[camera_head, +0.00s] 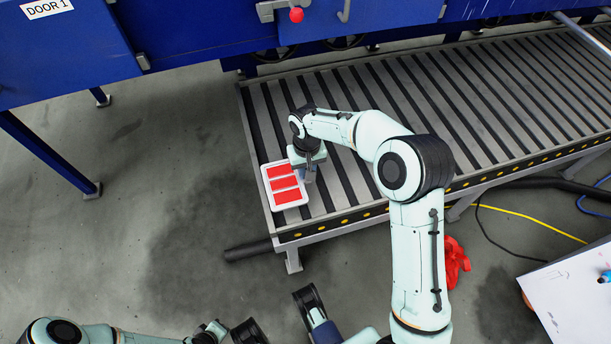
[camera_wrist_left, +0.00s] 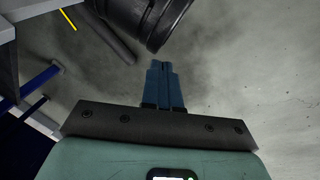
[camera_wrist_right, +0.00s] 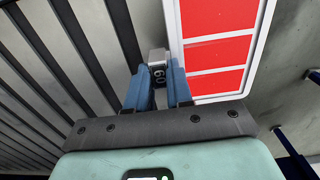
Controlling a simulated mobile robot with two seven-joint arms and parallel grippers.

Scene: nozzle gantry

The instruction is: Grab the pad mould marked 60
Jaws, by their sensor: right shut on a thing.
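The pad mould (camera_head: 265,180) is a white-rimmed tray with red rectangular panels. It lies at the left end of the roller conveyor. In the right wrist view the mould (camera_wrist_right: 256,45) shows at the upper right, with a small grey tab (camera_wrist_right: 157,60) at its edge reading 60, turned sideways. My right gripper (camera_head: 308,174) is at the mould's right side in the head view. In the right wrist view its blue fingers (camera_wrist_right: 160,82) are shut on the tab. My left gripper (camera_wrist_left: 163,70) is shut with nothing between its fingers, above the grey floor.
The roller conveyor (camera_head: 430,110) runs to the right of the mould. A blue machine (camera_head: 190,30) stands behind it, with a DOOR 1 sign. A red cloth (camera_head: 457,262) lies on the floor and a white table (camera_head: 575,300) is at the lower right.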

